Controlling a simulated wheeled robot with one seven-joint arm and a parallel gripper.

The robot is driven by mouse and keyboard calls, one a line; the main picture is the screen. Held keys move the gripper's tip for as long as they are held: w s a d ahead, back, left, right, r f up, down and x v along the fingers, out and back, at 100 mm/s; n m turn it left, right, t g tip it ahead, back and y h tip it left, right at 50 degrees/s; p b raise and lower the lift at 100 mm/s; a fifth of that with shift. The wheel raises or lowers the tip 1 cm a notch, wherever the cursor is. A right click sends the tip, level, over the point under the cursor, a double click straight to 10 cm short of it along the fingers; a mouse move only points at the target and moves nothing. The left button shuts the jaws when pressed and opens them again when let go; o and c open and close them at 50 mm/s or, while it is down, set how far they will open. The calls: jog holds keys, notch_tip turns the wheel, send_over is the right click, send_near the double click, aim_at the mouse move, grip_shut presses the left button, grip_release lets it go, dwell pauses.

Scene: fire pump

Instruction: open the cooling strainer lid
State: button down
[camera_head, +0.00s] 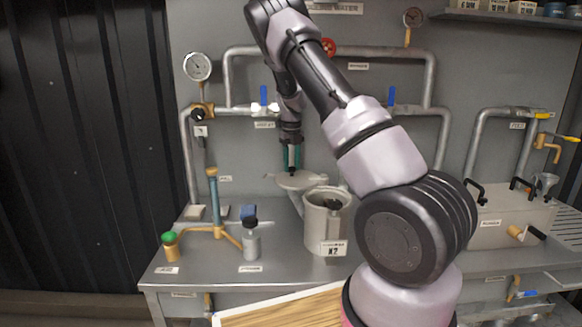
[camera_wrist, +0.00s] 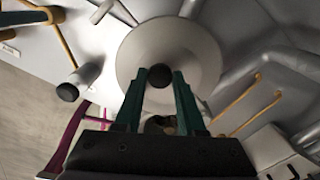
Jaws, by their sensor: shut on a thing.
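The strainer lid (camera_head: 300,182) is a flat pale grey disc at the left rear of the strainer pot (camera_head: 318,232), at about rim height. The pot is a grey cylinder with an "N2" label, its mouth uncovered and a dark thing inside. My gripper (camera_head: 291,167) points down onto the lid from above. In the wrist view the lid (camera_wrist: 194,48) fills the upper middle, and my green fingers (camera_wrist: 160,80) are shut on its dark round knob (camera_wrist: 160,74). How the lid joins the pot is unclear.
Pipes with blue valve handles (camera_head: 263,95) run behind. A grey box (camera_head: 497,222) stands right.

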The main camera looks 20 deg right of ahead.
jog(key=shift+w+d, duration=0.1)
jog(key=shift+w, duration=0.05)
dwell(0.3)
jog(key=c, duration=0.5)
grip_release()
jog(key=shift+r, duration=0.1)
notch_tip(320, 180, up, 11)
jog(key=shift+f, duration=0.2)
